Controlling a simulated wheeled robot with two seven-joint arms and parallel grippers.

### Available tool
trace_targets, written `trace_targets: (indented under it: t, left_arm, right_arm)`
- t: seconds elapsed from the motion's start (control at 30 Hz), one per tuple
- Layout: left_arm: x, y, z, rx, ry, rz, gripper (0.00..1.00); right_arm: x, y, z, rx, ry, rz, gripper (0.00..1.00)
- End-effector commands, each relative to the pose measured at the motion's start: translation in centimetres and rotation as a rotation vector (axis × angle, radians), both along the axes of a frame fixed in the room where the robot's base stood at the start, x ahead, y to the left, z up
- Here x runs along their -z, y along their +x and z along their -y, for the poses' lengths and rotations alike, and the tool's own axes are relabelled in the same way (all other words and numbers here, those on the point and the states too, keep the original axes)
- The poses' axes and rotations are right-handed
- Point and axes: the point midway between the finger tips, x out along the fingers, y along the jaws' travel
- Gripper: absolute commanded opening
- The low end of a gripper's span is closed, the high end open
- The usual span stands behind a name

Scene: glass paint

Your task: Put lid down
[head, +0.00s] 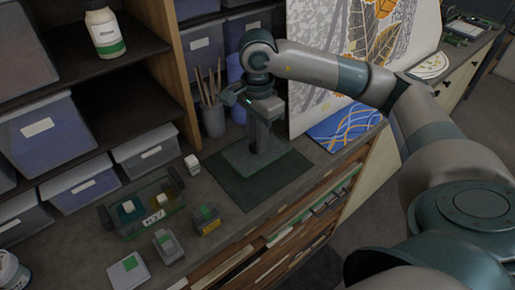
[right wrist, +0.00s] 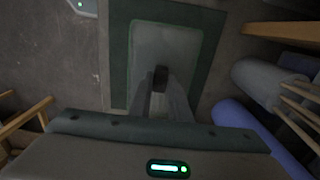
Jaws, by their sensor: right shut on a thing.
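A grey rectangular lid (head: 240,158) is over the back part of the dark green mat (head: 285,175) on the counter. In the right wrist view the lid (right wrist: 185,42) has a small dark knob (right wrist: 160,78), with the mat's green border (right wrist: 117,60) around it. My right gripper (head: 258,148) points down at the lid, and its fingers (right wrist: 160,95) are shut on the knob. The lid looks level and flat, on or very close to the mat; I cannot tell whether it touches. My left gripper is out of view.
A cup of brushes (head: 213,120) and a blue roll (head: 238,105) stand just behind the lid. A rack with paint jars (head: 150,205) and small boxes (head: 207,220) lies to the left. Painted panels (head: 335,65) lean at the back right. The mat's front part is bare.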

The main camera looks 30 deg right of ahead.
Motion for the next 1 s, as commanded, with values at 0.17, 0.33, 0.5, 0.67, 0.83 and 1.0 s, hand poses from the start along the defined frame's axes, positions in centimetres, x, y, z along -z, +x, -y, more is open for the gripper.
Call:
trace_targets:
  t: [0.17,0.33,0.5,0.67,0.83,1.0]
  left_arm:
    - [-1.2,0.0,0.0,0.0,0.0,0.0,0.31]
    - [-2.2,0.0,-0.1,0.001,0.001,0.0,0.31]
    - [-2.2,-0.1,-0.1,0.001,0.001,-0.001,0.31]
    - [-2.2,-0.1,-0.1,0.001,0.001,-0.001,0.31]
    - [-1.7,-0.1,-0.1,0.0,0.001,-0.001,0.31]
    - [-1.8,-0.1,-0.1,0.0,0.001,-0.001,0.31]
  right_arm:
    - [1.2,-0.1,0.0,0.001,0.0,-0.006,0.0]
    - [3.2,-0.1,0.0,0.001,0.0,-0.005,0.0]
    - [3.9,0.0,0.0,0.001,-0.001,-0.001,0.0]
    - [3.9,0.0,0.0,0.0,-0.001,-0.001,0.0]
    - [4.3,0.0,0.0,0.0,0.0,0.0,0.0]
    - [4.2,0.0,0.0,0.0,0.0,-0.001,0.35]
